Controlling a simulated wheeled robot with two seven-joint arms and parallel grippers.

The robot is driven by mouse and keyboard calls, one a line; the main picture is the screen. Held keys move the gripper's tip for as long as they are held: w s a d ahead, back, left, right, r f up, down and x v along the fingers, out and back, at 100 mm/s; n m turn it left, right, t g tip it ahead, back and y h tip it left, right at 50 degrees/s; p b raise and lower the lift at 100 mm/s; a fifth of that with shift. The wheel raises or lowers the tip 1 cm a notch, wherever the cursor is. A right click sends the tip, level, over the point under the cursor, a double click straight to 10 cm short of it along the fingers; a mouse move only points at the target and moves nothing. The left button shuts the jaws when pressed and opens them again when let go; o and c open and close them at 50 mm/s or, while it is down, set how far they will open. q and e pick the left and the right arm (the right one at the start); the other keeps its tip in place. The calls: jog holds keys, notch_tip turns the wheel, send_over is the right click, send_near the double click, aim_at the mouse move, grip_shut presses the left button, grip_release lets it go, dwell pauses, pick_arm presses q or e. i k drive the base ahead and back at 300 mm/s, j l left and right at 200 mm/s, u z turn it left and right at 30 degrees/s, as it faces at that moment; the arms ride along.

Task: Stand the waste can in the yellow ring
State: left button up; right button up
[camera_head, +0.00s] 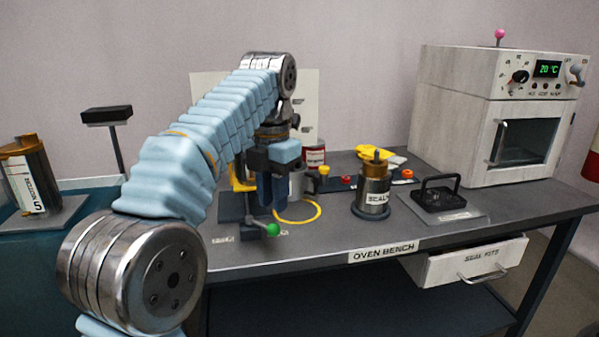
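A thin yellow ring (312,217) lies on the oven bench, partly hidden behind my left gripper. My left gripper (272,208) points down at the ring's left side, its dark blue fingers close together. I cannot tell whether they are open or shut, or whether anything is between them. A grey metal can or mug (301,184) stands just behind the ring, partly covered by the gripper. A red and white labelled can (314,157) stands farther back. I cannot read which can is the waste can. My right gripper is out of view.
A can with a seal label (374,196) stands on a dark base to the right. Beyond it are a black frame (438,190) and an oven (497,115). A green-knobbed lever (272,230) sits near the front edge. Yellow gloves (372,153) lie at the back.

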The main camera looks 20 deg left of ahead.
aim_at(297, 211)
jog(key=i, duration=1)
